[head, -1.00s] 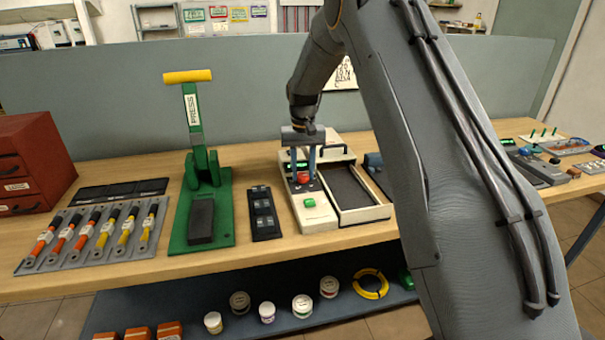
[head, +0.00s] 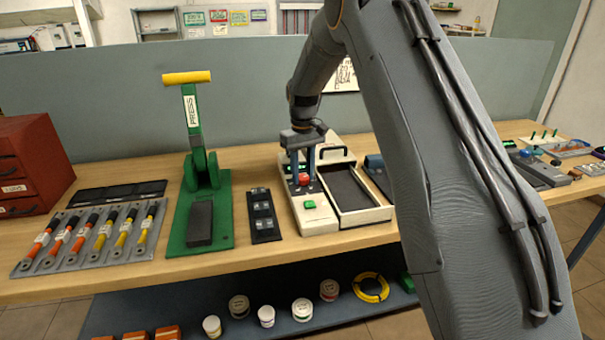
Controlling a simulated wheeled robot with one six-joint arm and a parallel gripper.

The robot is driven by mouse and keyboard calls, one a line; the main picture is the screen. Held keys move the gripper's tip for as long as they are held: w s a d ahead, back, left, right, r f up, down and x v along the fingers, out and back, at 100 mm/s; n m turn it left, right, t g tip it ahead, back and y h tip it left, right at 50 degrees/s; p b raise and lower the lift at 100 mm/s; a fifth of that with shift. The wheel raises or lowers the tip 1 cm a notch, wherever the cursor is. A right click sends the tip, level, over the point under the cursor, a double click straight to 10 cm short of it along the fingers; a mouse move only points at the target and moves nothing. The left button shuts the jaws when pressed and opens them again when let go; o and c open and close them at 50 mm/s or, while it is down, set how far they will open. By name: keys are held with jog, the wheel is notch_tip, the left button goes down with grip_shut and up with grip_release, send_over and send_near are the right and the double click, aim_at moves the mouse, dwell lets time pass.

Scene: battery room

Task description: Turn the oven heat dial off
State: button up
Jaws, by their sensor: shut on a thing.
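A cream oven unit (head: 317,224) stands on the wooden bench, with a red dial (head: 304,180) and a green button (head: 309,205) on its control strip. An open cream tray with a dark bed (head: 347,188) is on its right side. My gripper (head: 303,183) points down over the strip, its fingers shut on the red dial, one on each side. The fingers partly hide the dial, and I cannot read its marks or exact angle.
A green press (head: 225,205) with a yellow handle stands left of the oven, with a dark strip of switches (head: 265,215) between them. A grey rack of coloured cables (head: 95,238) and a red drawer box (head: 30,165) are farther left. Jars stand on the lower shelf.

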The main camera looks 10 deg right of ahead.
aim_at(303, 177)
jog(key=o, duration=1)
jog(key=shift+o, duration=0.2)
jog(key=shift+r+b, duration=1.05)
jog(key=shift+r, duration=2.9)
